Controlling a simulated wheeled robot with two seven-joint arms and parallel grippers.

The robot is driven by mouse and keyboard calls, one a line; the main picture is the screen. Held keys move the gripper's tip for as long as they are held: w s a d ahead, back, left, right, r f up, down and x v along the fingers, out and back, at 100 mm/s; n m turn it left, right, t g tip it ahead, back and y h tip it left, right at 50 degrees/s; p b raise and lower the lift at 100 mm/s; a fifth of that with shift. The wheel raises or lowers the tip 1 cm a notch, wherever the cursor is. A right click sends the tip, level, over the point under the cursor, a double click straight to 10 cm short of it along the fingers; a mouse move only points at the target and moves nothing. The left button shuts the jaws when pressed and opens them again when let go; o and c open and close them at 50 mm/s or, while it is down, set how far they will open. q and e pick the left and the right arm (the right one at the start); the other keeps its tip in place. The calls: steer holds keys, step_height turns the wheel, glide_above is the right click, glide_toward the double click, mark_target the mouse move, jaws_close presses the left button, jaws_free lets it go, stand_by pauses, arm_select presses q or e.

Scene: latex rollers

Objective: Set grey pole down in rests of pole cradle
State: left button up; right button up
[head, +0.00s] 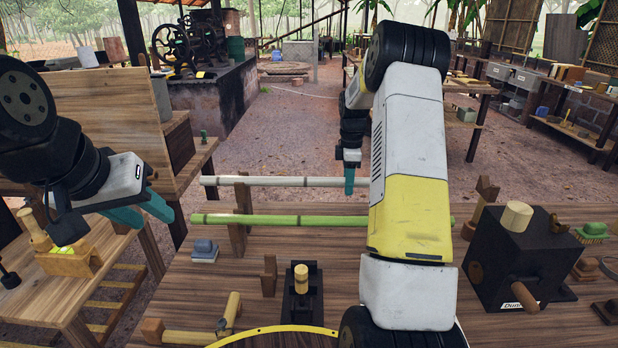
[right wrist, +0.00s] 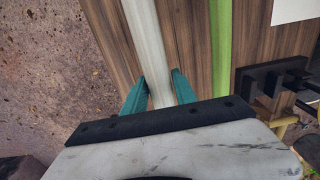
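The grey pole (head: 285,182) is long and pale and lies level at the table's far side. The pole cradle (head: 238,237) has a wooden post near the pole's left part; the pole crosses near its top. I cannot tell whether it touches the rest. My right gripper (head: 349,180) has its fingers on both sides of the pole, close against it, as the right wrist view also shows for the grey pole (right wrist: 146,35). My left gripper (head: 150,217) is open and empty, left of the poles. My right arm hides the pole's right part.
A green pole (head: 300,220) lies parallel, nearer me, across the cradle. A dark box with a crank (head: 520,258) stands at the right. A mallet (head: 205,335), a small blue-grey block (head: 204,252) and a black stand (head: 302,300) are on the near table.

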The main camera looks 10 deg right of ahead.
jaws_close()
steer(key=shift+r, duration=3.1)
steer(key=s+a, duration=0.3)
steer(key=s, duration=0.9)
steer(key=s+a, duration=0.3)
steer(key=s, duration=0.8)
steer(key=shift+s, duration=0.35)
steer(key=shift+f, duration=0.1)
steer(key=shift+f, duration=8)
